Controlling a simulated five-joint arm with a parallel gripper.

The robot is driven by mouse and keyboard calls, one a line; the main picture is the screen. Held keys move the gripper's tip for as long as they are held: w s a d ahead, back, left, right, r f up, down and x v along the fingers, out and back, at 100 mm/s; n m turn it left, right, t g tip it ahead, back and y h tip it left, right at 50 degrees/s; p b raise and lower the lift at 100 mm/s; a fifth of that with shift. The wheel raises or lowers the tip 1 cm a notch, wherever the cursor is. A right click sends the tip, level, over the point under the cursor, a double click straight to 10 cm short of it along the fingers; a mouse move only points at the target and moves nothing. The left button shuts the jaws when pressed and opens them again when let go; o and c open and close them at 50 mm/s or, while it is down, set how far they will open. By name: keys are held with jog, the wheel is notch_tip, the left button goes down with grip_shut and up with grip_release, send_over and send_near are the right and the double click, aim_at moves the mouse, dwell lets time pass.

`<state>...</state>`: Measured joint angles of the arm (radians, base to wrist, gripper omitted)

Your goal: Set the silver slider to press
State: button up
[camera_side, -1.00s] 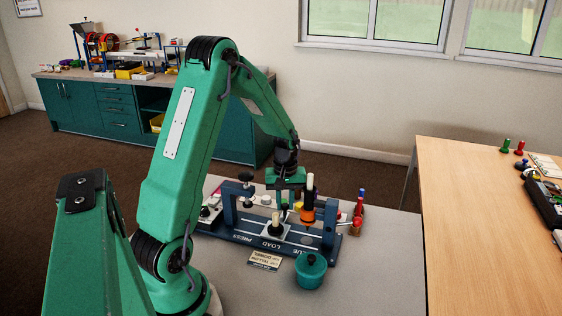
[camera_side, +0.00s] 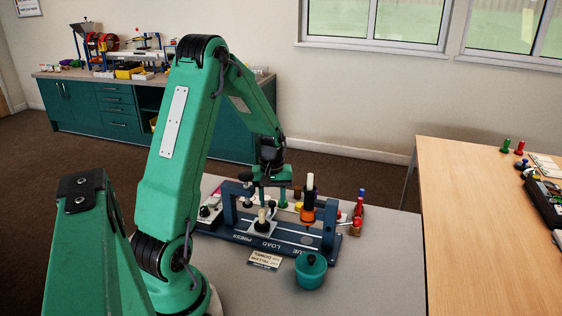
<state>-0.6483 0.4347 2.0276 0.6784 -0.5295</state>
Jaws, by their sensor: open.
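The silver slider (camera_side: 262,229) sits on the blue rail fixture (camera_side: 290,246), which bears the words PRESS, LOAD and GLUE. It is between the LOAD and PRESS words. A pale upright peg (camera_side: 262,214) stands on the slider. My gripper (camera_side: 271,199) is open, pointing down, just above and behind the slider. Whether a finger touches the slider or its peg cannot be told. The press (camera_side: 246,183) with its dark knob stands over the fixture's left end.
An orange and black glue dispenser (camera_side: 308,208) stands over the right part of the rail. A teal lidded pot (camera_side: 310,270) and a small card sign (camera_side: 265,260) are in front. Red and blue pegs (camera_side: 359,212) stand at the right end. The front of the grey table is clear.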

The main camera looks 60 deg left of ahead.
jog(key=shift+r, duration=0.1)
jog(key=shift+r, duration=3.8)
jog(key=m, duration=1.3)
jog(key=shift+m, duration=0.3)
jog(key=shift+f, duration=0.15)
jog(key=shift+f, duration=3.8)
